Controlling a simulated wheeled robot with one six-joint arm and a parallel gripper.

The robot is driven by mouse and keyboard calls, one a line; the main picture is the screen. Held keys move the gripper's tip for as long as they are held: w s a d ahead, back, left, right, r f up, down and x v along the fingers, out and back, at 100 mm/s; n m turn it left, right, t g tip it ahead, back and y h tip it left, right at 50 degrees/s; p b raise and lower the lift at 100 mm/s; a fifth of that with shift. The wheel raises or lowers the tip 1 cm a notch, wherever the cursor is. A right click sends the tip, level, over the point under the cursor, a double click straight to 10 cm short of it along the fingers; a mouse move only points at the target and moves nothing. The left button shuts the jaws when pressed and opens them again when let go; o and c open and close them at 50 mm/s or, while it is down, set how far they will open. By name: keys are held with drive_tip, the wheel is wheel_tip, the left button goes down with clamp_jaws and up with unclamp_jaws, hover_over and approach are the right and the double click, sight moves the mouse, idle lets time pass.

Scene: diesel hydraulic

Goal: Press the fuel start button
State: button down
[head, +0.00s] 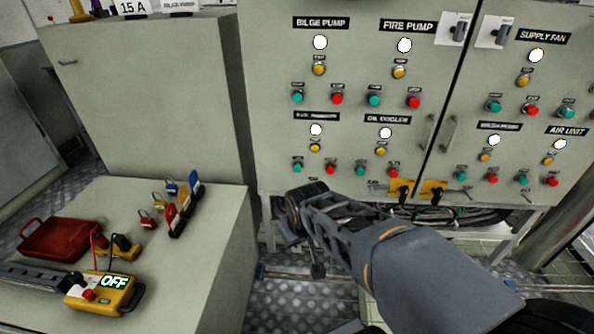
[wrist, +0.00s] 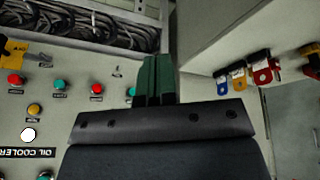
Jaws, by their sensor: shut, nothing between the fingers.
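The control panel (head: 360,90) has a lower-left group whose blurred label (head: 317,116) may be the fuel one. That group has a white lamp, a yellow button, a green button (head: 297,167) on the left and a red button (head: 331,168) on the right. My gripper (head: 293,205) is below this group in the head view. In the upside-down wrist view, my shut, empty gripper (wrist: 154,80) is just beside the same green button (wrist: 132,91). I cannot tell the depth gap to the panel; no contact is visible.
The oil cooler group (head: 386,119) is to the right. A grey cabinet (head: 215,275) stands at the left, with padlocks (head: 147,219), a red case (head: 60,240) and a yellow box marked OFF (head: 104,291) on top. Cables (head: 450,215) run under the panel.

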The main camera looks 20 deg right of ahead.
sight(297, 168)
drive_tip(key=w+d+f+n+t+y, duration=0.2)
drive_tip(key=w+n+t, duration=0.4)
drive_tip(key=w, duration=0.4)
drive_tip(key=w+d+f+n+t+y+p, duration=0.1)
drive_tip(key=w+d+f+n+t+y, duration=0.2)
drive_tip(key=w, duration=0.7)
drive_tip(key=shift+w+d+f+n+t+y, duration=0.15)
drive_tip(key=shift+d+f+n+t+y, duration=0.15)
drive_tip(key=shift+d+f+n+t, duration=1.1)
drive_tip(key=shift+w+a+r+n+t, duration=0.15)
drive_tip(key=shift+r+n+t, duration=0.15)
drive_tip(key=shift+r, duration=0.25)
drive_tip(key=w+d, duration=0.4)
drive_tip(key=w, duration=0.3)
drive_tip(key=shift+w+d, duration=0.15)
drive_tip(key=shift+w, duration=0.05)
drive_tip(key=shift+w+d+b, duration=0.45)
drive_tip(key=shift+w+b, duration=0.1)
drive_tip(key=shift+w, duration=0.2)
idle(0.5)
drive_tip(key=shift+s+a, duration=0.1)
drive_tip(key=shift+s, duration=0.05)
drive_tip(key=shift+s+a, duration=0.35)
drive_tip(key=shift+s, duration=0.3)
